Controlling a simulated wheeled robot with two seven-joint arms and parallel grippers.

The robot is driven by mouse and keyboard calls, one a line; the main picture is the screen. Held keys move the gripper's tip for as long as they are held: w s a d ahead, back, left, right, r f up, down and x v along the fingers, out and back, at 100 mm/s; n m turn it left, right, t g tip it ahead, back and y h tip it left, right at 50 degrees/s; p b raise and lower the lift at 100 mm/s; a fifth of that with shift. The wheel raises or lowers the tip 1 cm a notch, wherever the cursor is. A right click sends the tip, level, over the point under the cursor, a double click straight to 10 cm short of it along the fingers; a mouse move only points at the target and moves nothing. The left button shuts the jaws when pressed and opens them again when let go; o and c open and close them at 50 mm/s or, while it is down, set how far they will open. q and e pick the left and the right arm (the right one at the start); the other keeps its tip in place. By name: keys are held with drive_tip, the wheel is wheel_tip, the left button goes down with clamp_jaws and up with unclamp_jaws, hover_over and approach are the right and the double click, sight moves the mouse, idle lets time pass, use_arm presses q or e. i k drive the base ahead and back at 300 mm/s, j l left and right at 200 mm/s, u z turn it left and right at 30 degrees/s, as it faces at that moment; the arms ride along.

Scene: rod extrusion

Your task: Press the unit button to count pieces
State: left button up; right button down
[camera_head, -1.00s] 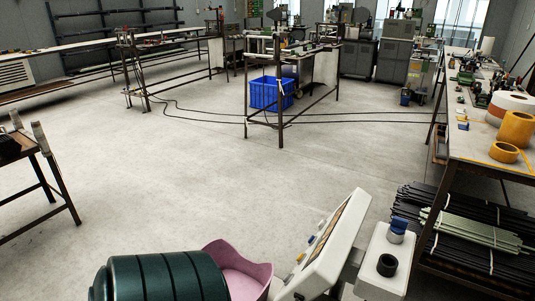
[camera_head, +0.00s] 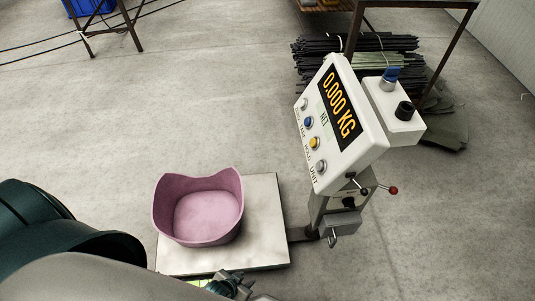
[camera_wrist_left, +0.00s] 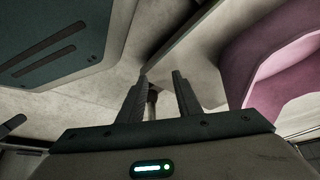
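The scale's white display unit (camera_head: 352,140) stands tilted on a post right of centre in the head view and reads 0.000 KG with NET. Its unit button (camera_head: 321,166) is the pale grey one at the lower end of a column with white, blue and yellow buttons. A pink open bin (camera_head: 208,205) stands on the scale platform (camera_head: 262,215) and looks empty. It also shows at the right in the left wrist view (camera_wrist_left: 265,60). My left gripper (camera_head: 232,286) is at the platform's near edge, apart from the buttons. In the wrist view its fingers (camera_wrist_left: 160,76) are spread with nothing held.
A box with a blue and a black knob (camera_head: 395,108) is attached at the display's right. Small levers, one red-tipped (camera_head: 393,190), stick out below it. Dark rods (camera_head: 320,62) are stacked behind under a table.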

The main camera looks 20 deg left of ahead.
sight(319, 166)
drive_tip(key=k+j, duration=0.1)
drive_tip(key=j, duration=0.3)
drive_tip(key=k+j, duration=0.15)
drive_tip(key=j, duration=0.2)
drive_tip(key=k+j, duration=0.1)
drive_tip(key=j, duration=0.3)
drive_tip(key=k+j, duration=0.1)
drive_tip(key=j, duration=0.3)
drive_tip(key=k+j, duration=0.15)
drive_tip(key=j, duration=0.2)
drive_tip(key=k+j, duration=0.1)
drive_tip(key=j, duration=0.3)
